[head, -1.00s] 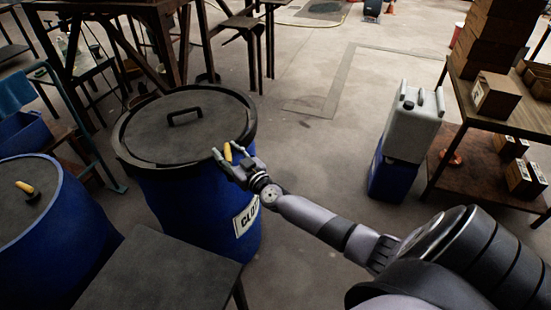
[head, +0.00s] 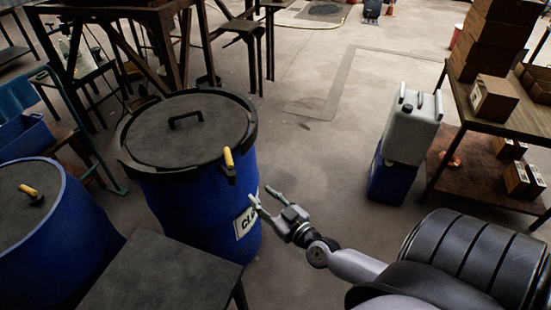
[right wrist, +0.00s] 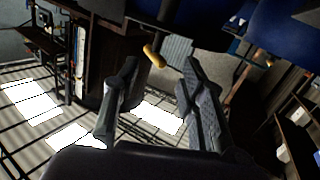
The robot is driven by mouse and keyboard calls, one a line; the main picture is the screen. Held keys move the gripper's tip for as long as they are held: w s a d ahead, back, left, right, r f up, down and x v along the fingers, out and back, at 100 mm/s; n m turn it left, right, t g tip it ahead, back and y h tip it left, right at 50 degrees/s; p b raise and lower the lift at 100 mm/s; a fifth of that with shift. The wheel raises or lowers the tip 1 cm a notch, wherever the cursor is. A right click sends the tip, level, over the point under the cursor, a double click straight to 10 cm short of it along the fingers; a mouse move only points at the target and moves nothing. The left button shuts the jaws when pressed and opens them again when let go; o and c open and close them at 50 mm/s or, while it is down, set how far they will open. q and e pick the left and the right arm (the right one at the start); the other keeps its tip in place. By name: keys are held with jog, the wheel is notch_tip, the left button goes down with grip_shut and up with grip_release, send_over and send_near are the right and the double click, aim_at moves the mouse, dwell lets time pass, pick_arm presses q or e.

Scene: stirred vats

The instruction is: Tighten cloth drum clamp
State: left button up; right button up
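The cloth drum (head: 190,215) is a blue barrel with a dark lid (head: 170,140) and a black rim band. Its label is partly hidden by my gripper. The yellow clamp handle (head: 229,157) stands roughly upright at the rim's right side; it also shows in the right wrist view (right wrist: 154,56), beyond the gap between my fingers. My right gripper (head: 261,194) is open and empty, to the right of and below the handle, apart from it. Its spread fingers show in the right wrist view (right wrist: 160,75). My left gripper is not in view.
A second blue drum (head: 60,240) with a yellow handle (head: 29,191) stands at left. A dark tabletop (head: 160,275) is in front. A grey canister (head: 412,125) sits on a blue one (head: 390,182) at right, beside a shelf with boxes (head: 493,97). The middle floor is clear.

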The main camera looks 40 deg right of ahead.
jog(key=s+f+g, duration=0.2)
jog(key=f, duration=0.7)
jog(key=s+f+g, duration=0.2)
jog(key=s+f, duration=0.1)
jog(key=f, duration=0.6)
jog(key=shift+a+n, duration=0.3)
jog(key=shift+s, duration=0.1)
